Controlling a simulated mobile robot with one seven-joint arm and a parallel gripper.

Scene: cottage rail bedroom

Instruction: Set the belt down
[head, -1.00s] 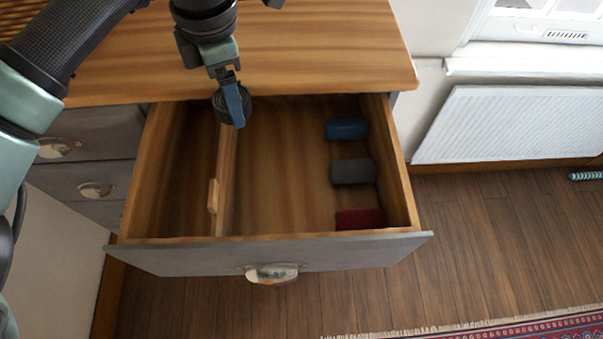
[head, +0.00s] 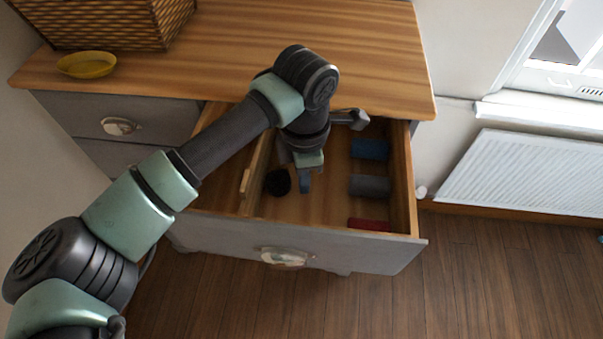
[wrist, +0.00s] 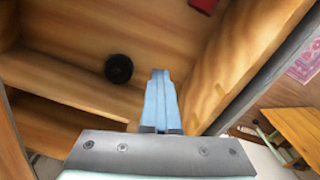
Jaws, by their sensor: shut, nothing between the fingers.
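The belt (head: 278,182) is a black roll lying on the floor of the open drawer, just right of the wooden divider. It also shows in the wrist view (wrist: 118,69), lying apart from the fingers. My gripper (head: 304,186) is over the drawer, a little right of the belt. Its blue fingers (wrist: 160,85) are closed together with nothing between them in the wrist view. The open drawer (head: 345,241) has a grey front. My arm hides part of its left side and back.
A blue roll (head: 370,149), a grey roll (head: 370,186) and a red roll (head: 369,224) lie along the drawer's right side. The divider (head: 246,182) stands left of the belt. A yellow bowl (head: 87,65) and a wicker basket (head: 110,22) sit on the dresser top (head: 370,60).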

